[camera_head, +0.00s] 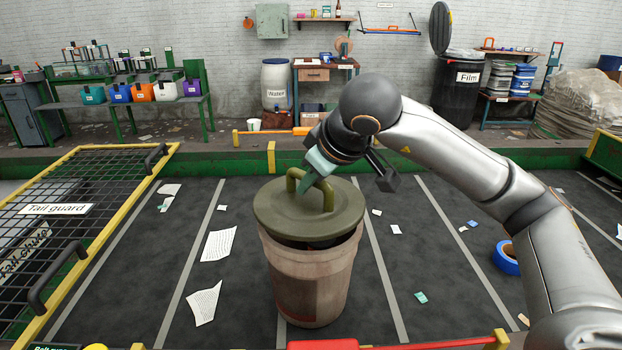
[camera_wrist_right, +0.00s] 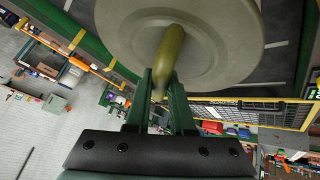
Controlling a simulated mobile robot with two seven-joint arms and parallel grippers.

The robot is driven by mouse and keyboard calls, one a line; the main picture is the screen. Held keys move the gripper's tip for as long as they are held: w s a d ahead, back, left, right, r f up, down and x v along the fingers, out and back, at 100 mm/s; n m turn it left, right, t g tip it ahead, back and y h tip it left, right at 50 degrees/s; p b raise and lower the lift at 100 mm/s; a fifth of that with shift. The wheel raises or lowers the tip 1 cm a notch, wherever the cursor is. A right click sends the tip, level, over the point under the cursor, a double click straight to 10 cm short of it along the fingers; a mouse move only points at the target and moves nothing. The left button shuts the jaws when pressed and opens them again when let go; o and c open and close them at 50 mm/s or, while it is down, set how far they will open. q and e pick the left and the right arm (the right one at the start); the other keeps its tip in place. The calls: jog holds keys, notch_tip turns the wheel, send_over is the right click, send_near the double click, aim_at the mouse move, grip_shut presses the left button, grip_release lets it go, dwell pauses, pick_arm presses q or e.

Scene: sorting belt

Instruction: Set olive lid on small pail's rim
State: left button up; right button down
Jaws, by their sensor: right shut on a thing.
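The olive lid (camera_head: 330,221) is a round disc with an arched handle (camera_head: 327,193). My right gripper (camera_head: 312,178) is shut on this handle. In the wrist view its green fingers (camera_wrist_right: 164,88) close around the handle, with the lid (camera_wrist_right: 215,40) filling the top. The lid is over the mouth of the small pail (camera_head: 308,285), a brownish upright bucket on the dark belt. A dark gap shows between the lid and the pail's rim at the front right. The lid looks slightly off to the left. I cannot tell whether it touches the rim. My left gripper is out of view.
A yellow-framed tail guard (camera_head: 95,210) stands at the left. A red bar (camera_head: 470,344) runs along the front edge. A blue tape roll (camera_head: 506,258) lies at the right. Paper scraps (camera_head: 218,244) litter the belt around the pail.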

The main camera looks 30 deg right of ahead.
jog(key=shift+f+b, duration=0.8)
jog(key=shift+f, duration=0.25)
jog(key=c, duration=0.7)
grip_release()
jog(key=shift+r, duration=0.1)
jog(key=v, duration=1.2)
jog(key=shift+s+p, duration=0.25)
jog(key=shift+p, duration=0.15)
jog(key=shift+r, duration=0.1)
